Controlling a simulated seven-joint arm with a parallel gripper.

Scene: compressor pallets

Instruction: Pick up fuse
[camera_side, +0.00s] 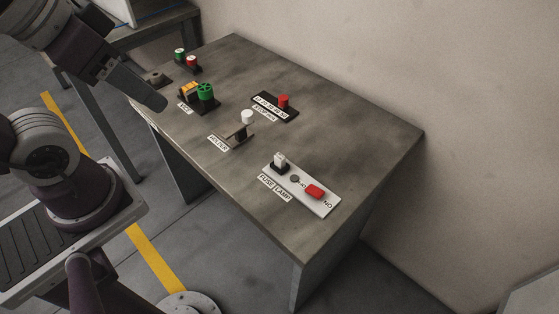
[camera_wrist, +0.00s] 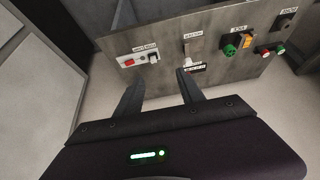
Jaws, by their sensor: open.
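The fuse (camera_side: 281,159) is a small pale block standing in a black holder on a white plate labelled "FUSE LAMP" (camera_side: 324,205), at the near right of the grey table. The plate also carries a dark round lamp and a red switch (camera_side: 314,191). In the wrist view the plate (camera_wrist: 139,58) is at upper left, with the fuse (camera_wrist: 152,57) small at its right end. My gripper (camera_side: 150,95) is over the far left edge of the table, well away from the fuse. In the wrist view its fingers (camera_wrist: 161,82) are apart with nothing between them.
On the table (camera_side: 345,145) stand a white-topped lever (camera_side: 247,118), a red button on a black base (camera_side: 284,101), a green knob (camera_side: 205,91) with an orange switch, and a green and red button pair (camera_side: 186,59). A wall borders the table's back. The table's right end is clear.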

